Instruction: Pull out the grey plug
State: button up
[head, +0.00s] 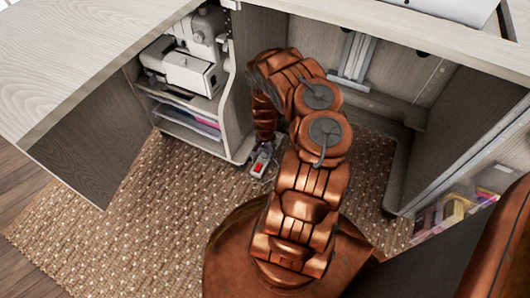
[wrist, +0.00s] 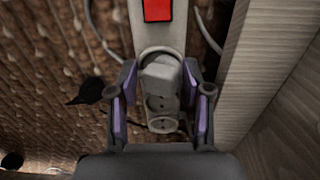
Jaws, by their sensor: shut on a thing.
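The grey plug (wrist: 160,76) is in the middle of the wrist view, over a pale grey power strip (wrist: 160,40). My gripper (wrist: 160,80) has its purple-padded fingers on both sides of the plug and is shut on it. A grey cord arches around the plug's far end. I cannot tell whether the plug is fully seated in the strip. In the head view the power strip (head: 263,154) with its red switch (head: 257,168) lies on the rug; my arm hides the plug and most of my gripper.
A wooden panel (wrist: 265,60) stands close on the right in the wrist view. A black object (wrist: 88,92) lies on the woven rug to the left. In the head view a shelf unit (head: 196,125) with a sewing machine (head: 185,70) stands left of my arm.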

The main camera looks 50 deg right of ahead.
aim_at(265, 152)
jog(key=c, duration=0.5)
jog(key=o, duration=1.1)
jog(key=shift+c, duration=0.2)
jog(key=shift+r+p, duration=2.8)
jog(key=shift+r, duration=1.1)
